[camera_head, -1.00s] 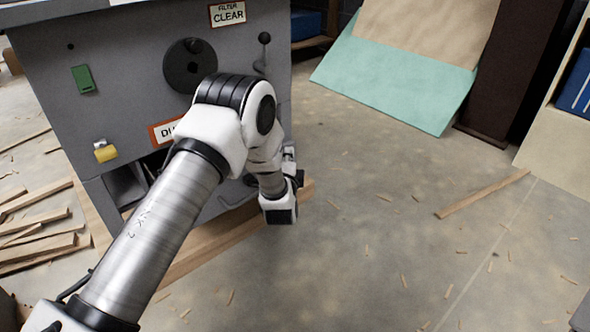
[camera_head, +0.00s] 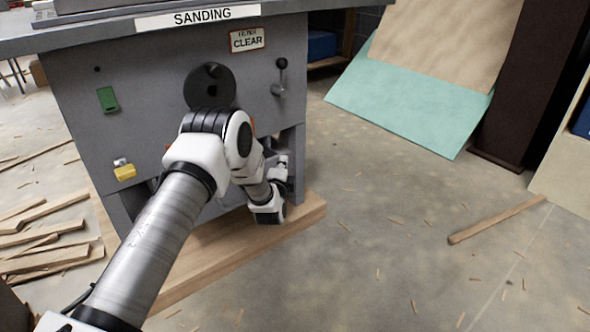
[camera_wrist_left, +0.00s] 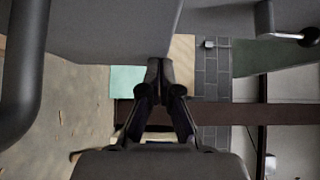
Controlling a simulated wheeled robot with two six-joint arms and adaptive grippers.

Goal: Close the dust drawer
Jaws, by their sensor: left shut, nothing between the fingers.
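The grey sanding machine (camera_head: 140,80) stands at the left in the head view. Its dust drawer is low on the front and mostly hidden behind my left arm; a grey part that looks like it (camera_head: 213,210) shows beside the forearm. How far out it is I cannot tell. My left gripper (camera_wrist_left: 158,75) is shut and empty in the wrist view. A grey panel (camera_wrist_left: 115,28) is close beside its fingertips, and a dark curved bar (camera_wrist_left: 28,60), perhaps a handle, is at the left; contact is unclear. In the head view the fingertips are hard to make out. My right gripper is not in view.
A wooden plank base (camera_head: 245,245) runs under the machine. Loose wood strips (camera_head: 45,235) lie at the left. A lever (camera_head: 279,75) sticks out of the machine's front. Sheets (camera_head: 400,100) lean at the back. The floor at the right is mostly open, with one stick (camera_head: 497,219).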

